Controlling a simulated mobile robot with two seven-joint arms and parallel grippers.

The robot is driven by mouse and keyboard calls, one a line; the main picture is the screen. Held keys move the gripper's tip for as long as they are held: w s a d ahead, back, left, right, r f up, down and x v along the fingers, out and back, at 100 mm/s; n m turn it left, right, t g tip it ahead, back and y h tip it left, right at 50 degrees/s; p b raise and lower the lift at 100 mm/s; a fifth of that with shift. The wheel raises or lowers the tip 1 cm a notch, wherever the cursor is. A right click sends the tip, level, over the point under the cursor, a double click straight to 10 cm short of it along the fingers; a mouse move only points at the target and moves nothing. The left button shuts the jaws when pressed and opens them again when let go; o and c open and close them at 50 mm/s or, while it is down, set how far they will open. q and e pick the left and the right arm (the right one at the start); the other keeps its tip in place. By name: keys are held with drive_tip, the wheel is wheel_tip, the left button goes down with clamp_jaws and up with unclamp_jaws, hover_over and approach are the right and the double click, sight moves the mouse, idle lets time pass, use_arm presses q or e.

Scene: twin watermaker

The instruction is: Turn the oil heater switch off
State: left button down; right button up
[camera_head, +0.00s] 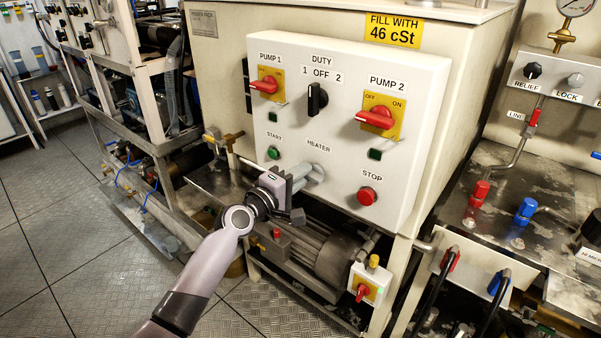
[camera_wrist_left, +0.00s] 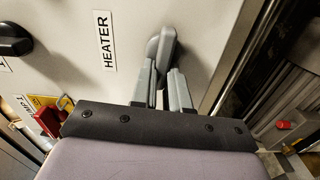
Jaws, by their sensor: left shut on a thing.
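The heater switch is a grey knob below the HEATER label (camera_head: 318,147) on the white control panel (camera_head: 335,95). In the left wrist view the knob (camera_wrist_left: 167,46) stands out from the panel beside the HEATER label. My left gripper (camera_head: 305,176) is at the knob, and its grey fingers (camera_wrist_left: 163,76) close on the knob from both sides. In the head view the fingers hide most of the knob, so I cannot read its setting. My right gripper is in neither view.
Red PUMP 1 (camera_head: 264,85) and PUMP 2 (camera_head: 376,117) switches and a black DUTY knob (camera_head: 317,99) sit above. A green START button (camera_head: 273,153) is left and a red STOP button (camera_head: 367,196) right. A motor (camera_head: 322,250) is below the panel.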

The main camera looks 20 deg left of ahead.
use_arm(q)
drive_tip(key=shift+f+n, duration=0.1)
drive_tip(key=shift+n, duration=0.4)
drive_tip(key=c, duration=1.1)
unclamp_jaws()
drive_tip(key=shift+s, duration=0.1)
drive_tip(key=shift+v, duration=3.5)
drive_tip(key=s+f+m+g+y, duration=0.1)
drive_tip(key=s+f+m+g, duration=0.1)
drive_tip(key=s+f+m, duration=0.3)
drive_tip(key=s+d+f+m+g+y, duration=0.1)
drive_tip(key=s+f+m+g, duration=0.1)
drive_tip(key=s+f+m, duration=0.4)
drive_tip(key=s+d+f+m+g+y, duration=0.1)
drive_tip(key=s+f+m, duration=0.4)
drive_tip(key=s+f, duration=0.7)
drive_tip(key=shift+s+m+g+y+p, duration=0.15)
drive_tip(key=shift+s+g+y, duration=0.15)
drive_tip(key=shift+s, duration=0.8)
drive_tip(key=shift+s+m+g+y+p, duration=0.2)
drive_tip(key=shift+s+g, duration=0.2)
drive_tip(key=shift+s, duration=0.65)
